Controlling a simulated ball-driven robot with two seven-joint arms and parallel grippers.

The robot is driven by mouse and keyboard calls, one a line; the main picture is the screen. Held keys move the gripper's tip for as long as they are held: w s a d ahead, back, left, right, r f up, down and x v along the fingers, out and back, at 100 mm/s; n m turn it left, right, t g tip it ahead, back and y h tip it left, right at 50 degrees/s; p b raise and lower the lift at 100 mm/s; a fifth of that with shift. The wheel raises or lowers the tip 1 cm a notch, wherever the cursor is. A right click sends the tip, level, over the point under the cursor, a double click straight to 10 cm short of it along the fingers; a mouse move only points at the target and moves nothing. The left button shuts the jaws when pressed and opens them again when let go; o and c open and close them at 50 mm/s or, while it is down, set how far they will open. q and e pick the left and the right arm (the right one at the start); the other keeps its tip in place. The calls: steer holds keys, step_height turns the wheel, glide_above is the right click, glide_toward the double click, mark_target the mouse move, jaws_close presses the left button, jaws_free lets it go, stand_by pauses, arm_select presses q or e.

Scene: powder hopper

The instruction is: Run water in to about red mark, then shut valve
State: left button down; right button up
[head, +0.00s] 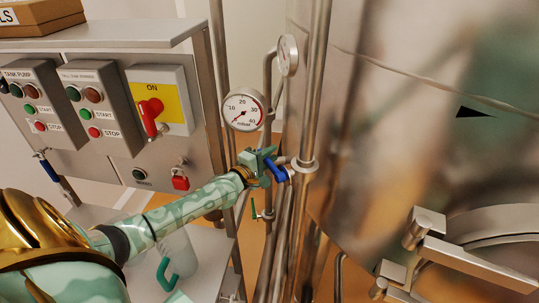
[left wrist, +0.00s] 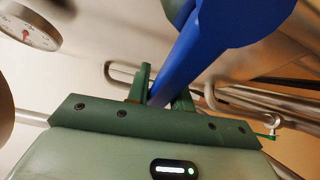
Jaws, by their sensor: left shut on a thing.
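A blue valve handle (head: 277,173) sits on the steel pipework beside the tank. My left gripper (head: 262,163) is shut on this handle. In the left wrist view the blue handle (left wrist: 205,40) runs down between the two green fingers (left wrist: 160,90). A round gauge (head: 245,108) marked in mbar hangs just above the valve, with red along its right rim. Its needle points to the lower left, near the low end of the scale. The water itself and its level do not show. My right gripper is not in view.
The large steel tank (head: 400,130) fills the right, with a hatch clamp (head: 435,245) low down. Control boxes and a red switch (head: 150,115) are on the left panel. A green-handled valve (head: 262,213) sits below the blue one. A jug with a green handle (head: 166,274) stands below my arm.

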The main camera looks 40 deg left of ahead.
arm_select(q)
steer(key=shift+s+d+f+g, duration=0.1)
steer(key=shift+s+f+g, duration=0.05)
steer(key=shift+f, duration=0.3)
steer(key=shift+s+d+f+g, duration=0.1)
steer(key=shift+f+g, duration=0.05)
steer(key=shift+f, duration=0.3)
steer(key=c, duration=1.3)
jaws_free()
steer(key=shift+w+a, duration=0.1)
steer(key=shift+r, duration=0.15)
steer(key=shift+s+a+r, duration=0.2)
steer(key=shift+s, duration=2.5)
steer(key=shift+s+a+r, duration=0.15)
steer(key=shift+s+a, duration=0.05)
steer(key=shift+s, duration=2.45)
steer(key=shift+s+a+r, duration=0.2)
steer(key=shift+s, duration=2.5)
